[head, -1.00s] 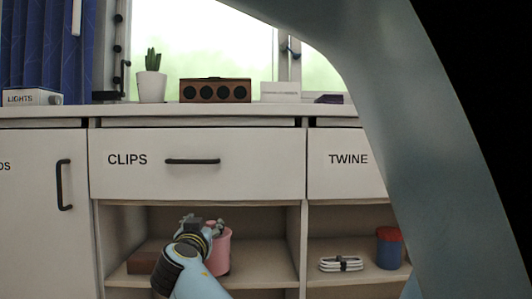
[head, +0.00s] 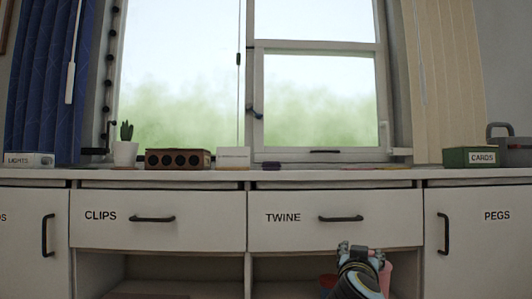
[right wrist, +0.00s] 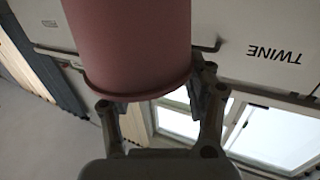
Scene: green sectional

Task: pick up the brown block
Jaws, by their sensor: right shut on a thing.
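My right gripper (head: 361,251) is in front of the lower part of the TWINE drawer, at the lower right of the head view. It is shut on a pink cylinder (head: 386,278), partly hidden behind it. In the right wrist view the pink cylinder (right wrist: 130,45) sits between the two fingers of the gripper (right wrist: 157,95). The brown block is not clearly in view. A thin brown strip (head: 148,296) shows at the bottom edge under the CLIPS drawer, and I cannot tell whether it is the block or shelf. My left gripper is not in view.
The counter (head: 340,175) holds a potted cactus (head: 125,152), a brown box with round dark holes (head: 178,159) and a green CARDS box (head: 472,157). A red-topped container (head: 327,282) stands in the right-hand compartment. The CLIPS (head: 160,219) and TWINE (head: 300,219) drawers are shut.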

